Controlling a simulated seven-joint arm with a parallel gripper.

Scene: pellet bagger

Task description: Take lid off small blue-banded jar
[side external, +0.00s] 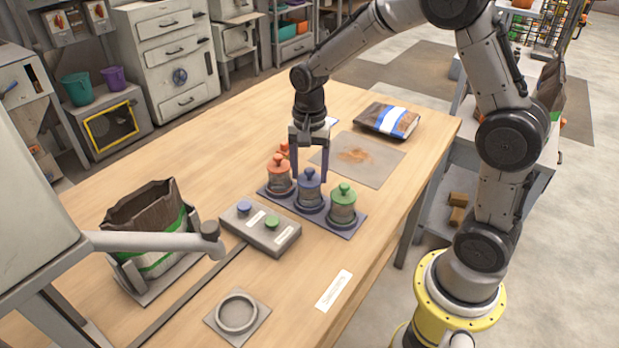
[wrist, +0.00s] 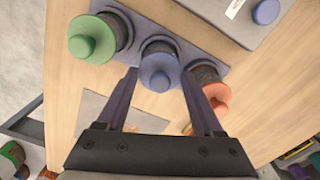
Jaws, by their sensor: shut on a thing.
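The small blue-banded jar (side external: 311,200) stands upright in the middle of a row of three jars on a dark tray (side external: 352,227). Its blue lid (side external: 309,182) with a round knob sits on top; in the wrist view the blue lid (wrist: 159,68) shows from above. My gripper (side external: 309,177) points down over this jar, one finger on each side of the lid. In the wrist view the fingertips of my gripper (wrist: 159,74) flank the lid, and they are shut on it. I see no clear gap between lid and jar.
The orange jar (side external: 280,180) and green jar (side external: 343,206) stand close on either side. A grey button box (side external: 254,236) is near the tray. An open sack (side external: 150,215), a ring plate (side external: 237,315) and a blue-striped bag (side external: 386,121) lie farther off.

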